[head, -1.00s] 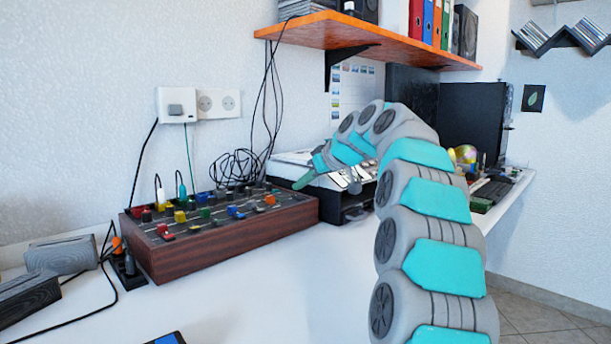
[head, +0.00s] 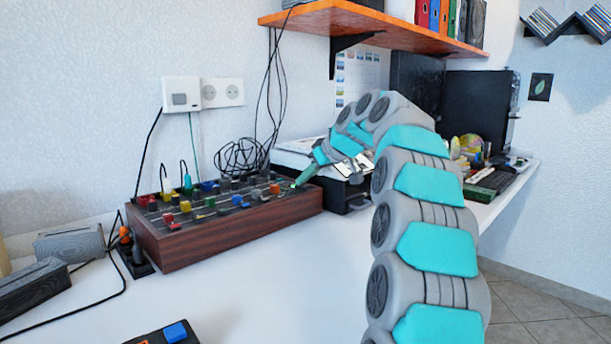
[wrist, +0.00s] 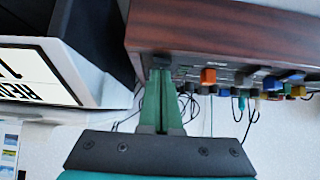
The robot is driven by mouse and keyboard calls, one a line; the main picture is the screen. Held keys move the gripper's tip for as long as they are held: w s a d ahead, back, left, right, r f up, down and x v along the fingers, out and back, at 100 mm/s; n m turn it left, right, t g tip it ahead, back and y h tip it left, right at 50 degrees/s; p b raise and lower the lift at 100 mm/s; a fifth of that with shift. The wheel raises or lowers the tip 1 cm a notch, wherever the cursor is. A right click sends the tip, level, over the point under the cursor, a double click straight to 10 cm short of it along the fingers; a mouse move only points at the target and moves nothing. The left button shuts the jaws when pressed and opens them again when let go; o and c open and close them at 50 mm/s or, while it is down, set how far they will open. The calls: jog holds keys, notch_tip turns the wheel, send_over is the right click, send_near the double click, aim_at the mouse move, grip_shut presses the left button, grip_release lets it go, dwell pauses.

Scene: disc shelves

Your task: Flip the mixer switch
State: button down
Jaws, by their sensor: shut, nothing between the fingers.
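The mixer (head: 225,230) is a low box with dark wood sides and a panel of coloured knobs, standing on the white desk against the wall. It also shows in the wrist view (wrist: 230,35), across the top. My gripper (head: 298,185) is at the mixer's right end. In the wrist view my green fingers (wrist: 160,72) are shut together and empty, their tips at a small dark piece (wrist: 160,61) on the panel's edge. I cannot tell whether that piece is the switch, or whether the tips touch it. An orange knob (wrist: 208,76) is beside the tips.
A black device with papers on top (head: 300,150) stands close behind my gripper. Loose cables (head: 240,158) hang behind the mixer. A dark box with a blue button (head: 176,332) lies at the front. An orange shelf (head: 375,22) is overhead.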

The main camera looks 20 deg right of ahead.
jog(key=shift+w, duration=0.15)
jog(key=shift+w+a+r+p, duration=0.2)
jog(key=shift+w+a+p, duration=0.1)
jog(key=shift+w+p, duration=0.2)
jog(key=shift+r, duration=0.1)
jog(key=shift+r, duration=0.3)
jog(key=r, duration=0.1)
jog(key=r+p, duration=0.2)
jog(key=r, duration=0.1)
jog(key=shift+w+r, duration=0.1)
jog(key=shift+w, duration=0.15)
jog(key=r+v, duration=0.1)
jog(key=v, duration=0.8)
jog(key=shift+w+a+p, duration=0.2)
jog(key=shift+w+p, duration=0.15)
jog(key=shift+w, duration=0.1)
